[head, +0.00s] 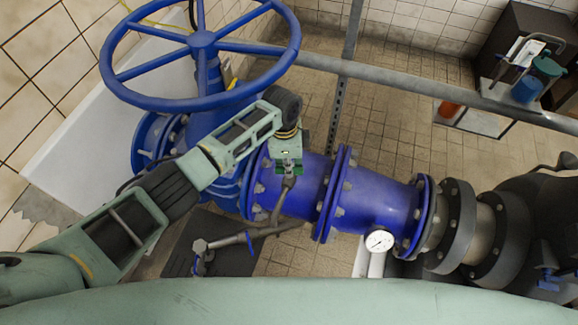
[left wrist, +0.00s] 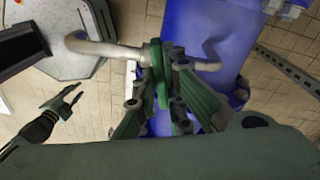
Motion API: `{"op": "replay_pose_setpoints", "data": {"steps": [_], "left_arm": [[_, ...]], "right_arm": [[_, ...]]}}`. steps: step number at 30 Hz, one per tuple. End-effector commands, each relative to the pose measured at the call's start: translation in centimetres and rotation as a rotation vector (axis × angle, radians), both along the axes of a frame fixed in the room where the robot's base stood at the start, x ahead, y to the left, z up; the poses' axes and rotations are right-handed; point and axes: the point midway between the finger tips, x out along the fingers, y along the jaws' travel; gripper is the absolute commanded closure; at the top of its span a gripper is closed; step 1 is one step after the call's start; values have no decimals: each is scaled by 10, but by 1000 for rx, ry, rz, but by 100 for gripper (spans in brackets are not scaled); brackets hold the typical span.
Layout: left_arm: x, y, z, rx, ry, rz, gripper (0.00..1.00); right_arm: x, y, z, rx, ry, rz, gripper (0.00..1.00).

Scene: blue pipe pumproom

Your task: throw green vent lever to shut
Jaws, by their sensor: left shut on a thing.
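My left gripper (head: 288,168) reaches from the left over the blue pipe (head: 305,190) in the head view. In the left wrist view its fingers (left wrist: 162,78) are closed around the green vent lever (left wrist: 161,92). The lever sits on a thin grey bent pipe (left wrist: 100,46) beside the blue pipe (left wrist: 195,35). In the head view the fingers hide most of the lever, and the grey pipe (head: 273,214) runs below it. My right gripper (left wrist: 74,93) shows at the left of the left wrist view, with its fingers apart and nothing between them.
A large blue handwheel (head: 203,40) stands above the pipe at the upper left. A round gauge (head: 380,240) is at the pipe's lower right. A grey rail (head: 400,82) crosses behind. A shelf with a red and a blue container (head: 526,89) is at the upper right.

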Motion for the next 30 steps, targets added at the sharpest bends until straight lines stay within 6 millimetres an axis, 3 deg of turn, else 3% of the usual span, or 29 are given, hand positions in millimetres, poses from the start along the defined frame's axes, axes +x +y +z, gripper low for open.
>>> {"op": "replay_pose_setpoints", "data": {"steps": [12, 30], "left_arm": [[2, 0, 0, -25, 3, -264, 100], [2, 0, 1, -33, 5, -341, 100]], "right_arm": [[0, -3, -8, -3, 0, 2, 72], [0, -3, -10, -3, 0, 2, 72]]}}
